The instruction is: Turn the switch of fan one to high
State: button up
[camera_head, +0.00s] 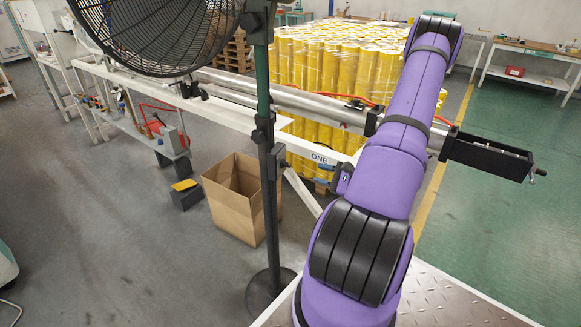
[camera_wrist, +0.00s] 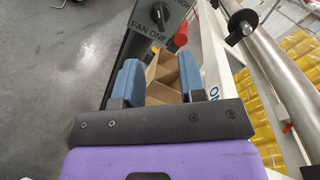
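Fan one's switch panel (camera_wrist: 152,22) is a grey plate at the top of the wrist view, marked "FAN ONE" and "HIGH". The fingers point toward the panel, and the knob lies beyond the tips, roughly in line with the gap. In the head view the fan (camera_head: 145,30) is at the upper left on a dark pole (camera_head: 264,120). My gripper does not show clearly there.
An open cardboard box (camera_head: 235,200) stands beside the pole and shows behind my fingers. A white frame with a long metal shaft (camera_head: 300,101) runs behind the pole. Yellow rolls (camera_head: 345,70) stand stacked at the back. A red part (camera_wrist: 181,36) is right of the panel.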

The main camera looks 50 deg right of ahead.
aim_at(289, 165)
jog(key=x, duration=1)
jog(key=shift+w+a, duration=0.1)
jog(key=shift+w, duration=0.15)
grip_shut()
